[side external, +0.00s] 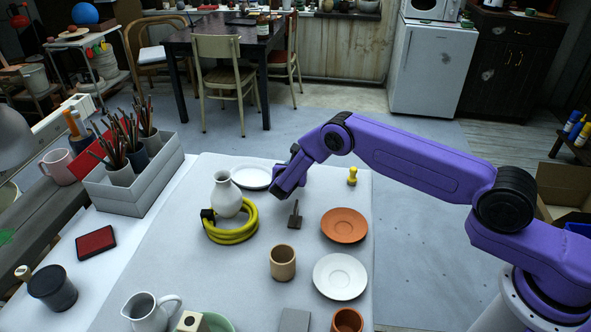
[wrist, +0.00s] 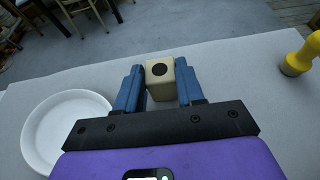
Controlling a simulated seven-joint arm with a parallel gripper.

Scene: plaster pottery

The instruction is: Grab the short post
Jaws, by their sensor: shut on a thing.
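The short post (wrist: 161,86) is a pale beige, squarish block with a dark round spot on its top. In the wrist view it sits between the two blue fingers of my gripper (wrist: 159,80), which are shut on it. In the side external view my gripper (side external: 282,191) is low over the far part of the table, between a white plate and a yellow knobbed piece. The post is hidden behind my gripper there. I cannot tell whether its underside touches the table.
The white plate (wrist: 65,128) lies left of my gripper, and the yellow piece (wrist: 299,57) stands to the right. A white vase (side external: 227,194), coiled yellow hose (side external: 232,235), dark flat tool (side external: 295,217) and terracotta saucer (side external: 344,225) are nearby. A similar beige block (side external: 190,321) is in front.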

